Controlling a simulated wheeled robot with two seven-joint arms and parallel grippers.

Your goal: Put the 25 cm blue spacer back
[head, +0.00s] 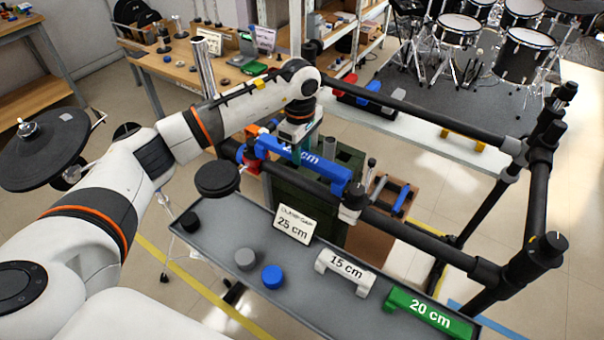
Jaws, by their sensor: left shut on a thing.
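The blue spacer (325,170), marked as a cm piece with its first digit partly covered, is in the middle of the head view. My left gripper (300,147) comes down from above and is shut on it near its left part. The spacer lies along the near black rack bar; I cannot tell whether they touch. The grey tray (215,257) is nearer, below the bar. My right gripper is not in view.
The tray holds a white 15 cm spacer (345,271), a green 20 cm spacer (430,312), and blue (272,276), grey (245,259) and black (189,221) round pieces. A black drum pad (218,179) overhangs its left end. Bare tray shows between the card and the pucks.

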